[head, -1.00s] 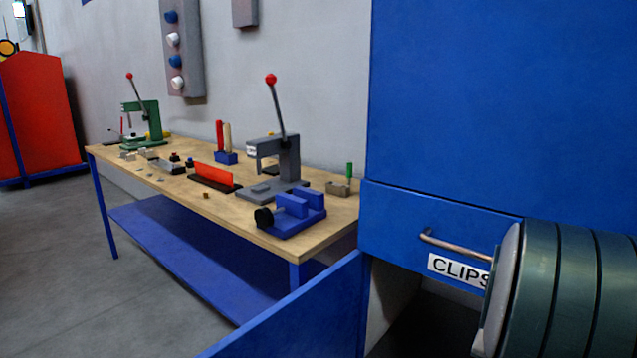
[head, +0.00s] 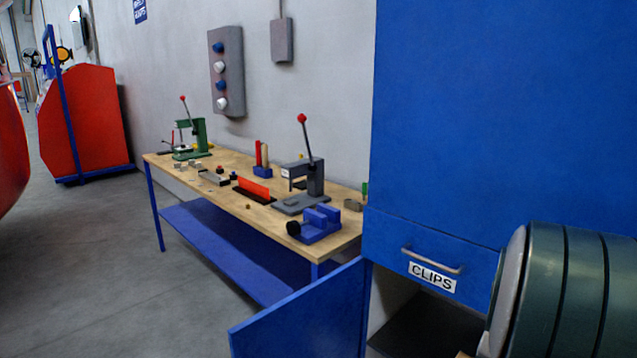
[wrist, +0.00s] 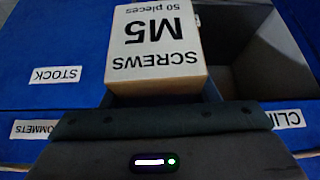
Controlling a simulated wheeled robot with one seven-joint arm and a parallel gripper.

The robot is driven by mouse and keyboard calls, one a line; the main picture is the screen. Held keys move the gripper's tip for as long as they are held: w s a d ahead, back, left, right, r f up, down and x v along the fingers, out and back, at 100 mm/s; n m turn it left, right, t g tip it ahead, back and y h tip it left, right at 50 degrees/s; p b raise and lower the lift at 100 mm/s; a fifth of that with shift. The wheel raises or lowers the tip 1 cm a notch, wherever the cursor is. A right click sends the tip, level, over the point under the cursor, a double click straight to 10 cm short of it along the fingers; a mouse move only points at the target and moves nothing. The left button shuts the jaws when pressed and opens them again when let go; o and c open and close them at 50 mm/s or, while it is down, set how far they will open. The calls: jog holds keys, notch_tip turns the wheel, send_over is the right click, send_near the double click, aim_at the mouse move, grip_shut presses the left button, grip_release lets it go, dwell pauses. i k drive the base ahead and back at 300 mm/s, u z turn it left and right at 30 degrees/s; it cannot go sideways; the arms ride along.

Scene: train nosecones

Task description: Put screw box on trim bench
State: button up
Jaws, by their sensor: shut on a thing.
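The screw box (wrist: 155,45) is a pale carton with black lettering, "SCREWS M5 50 pieces", upside down in the wrist view. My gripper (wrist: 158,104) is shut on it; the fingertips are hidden. Behind the box are blue cabinet fronts and a dark open compartment. In the head view my arm covers the lower right, and the gripper and box cannot be made out clearly. The bench (head: 265,218), with a wooden top and blue legs, stands at left centre against the wall, well apart from my arm.
The bench carries a blue vise (head: 318,224), a grey press (head: 305,188), a green press (head: 195,140) and several small parts. Bare wood shows along its front edge. An open blue cabinet door (head: 300,318) stands between my arm and the bench. Grey floor (head: 90,250) is free at left.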

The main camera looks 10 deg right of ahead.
aim_at(243, 173)
jog(key=u, duration=0.5)
jog(key=k, duration=1.1)
jog(key=u, duration=0.7)
jog(key=i, duration=0.85)
jog(key=u, duration=0.35)
jog(key=i, duration=3.95)
jog(key=z, duration=0.6)
jog(key=i, duration=1.2)
jog(key=z, duration=1.5)
jog(key=i, duration=1.05)
jog(key=z, duration=0.75)
jog(key=i, duration=1)
jog(key=u, duration=0.05)
